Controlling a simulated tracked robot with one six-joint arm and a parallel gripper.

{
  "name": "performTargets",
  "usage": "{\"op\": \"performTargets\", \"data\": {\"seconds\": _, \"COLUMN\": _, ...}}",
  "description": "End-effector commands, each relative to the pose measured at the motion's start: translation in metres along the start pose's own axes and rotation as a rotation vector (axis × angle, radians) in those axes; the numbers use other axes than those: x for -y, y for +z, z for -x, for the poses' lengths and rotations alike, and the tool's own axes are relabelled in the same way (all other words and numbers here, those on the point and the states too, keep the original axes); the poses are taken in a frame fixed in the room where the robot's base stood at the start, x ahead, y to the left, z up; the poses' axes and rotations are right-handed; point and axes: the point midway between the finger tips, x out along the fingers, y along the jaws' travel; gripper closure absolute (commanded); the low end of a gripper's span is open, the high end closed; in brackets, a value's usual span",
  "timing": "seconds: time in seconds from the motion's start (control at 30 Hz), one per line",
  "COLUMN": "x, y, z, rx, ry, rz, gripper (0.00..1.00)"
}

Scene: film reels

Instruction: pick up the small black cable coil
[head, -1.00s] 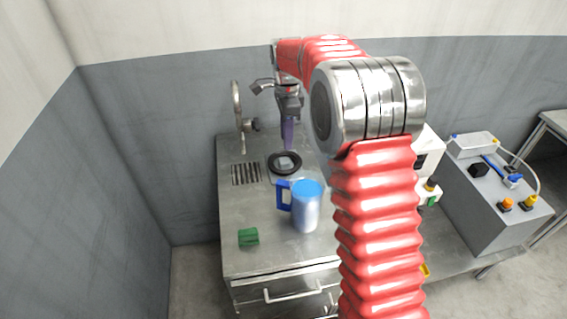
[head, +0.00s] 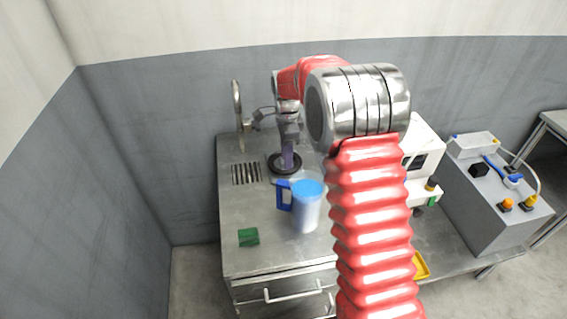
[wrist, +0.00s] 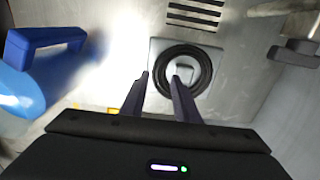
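In the head view the coil (head: 273,166) shows partly behind my gripper. In the wrist view the fingertips overlap the coil's near left side. In the head view my gripper (head: 287,166) is over the coil. I cannot tell whether the fingers touch it.
A blue-handled jug (head: 307,208) stands close in front of the coil. A green block (head: 249,237) lies at the worktop's front left. A slotted drain (head: 246,173) and a tap (head: 238,115) are left and behind. A white machine (head: 424,150) is to the right.

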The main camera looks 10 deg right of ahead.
Motion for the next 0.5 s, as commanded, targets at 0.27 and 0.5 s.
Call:
{"op": "performTargets", "data": {"seconds": 0.27, "x": -0.002, "y": -0.003, "z": -0.029, "rx": 0.000, "ry": 0.003, "rz": -0.001, "gripper": 0.72}}
{"op": "performTargets", "data": {"seconds": 0.5, "x": -0.002, "y": -0.003, "z": -0.051, "rx": 0.000, "ry": 0.001, "rz": -0.001, "gripper": 0.72}}
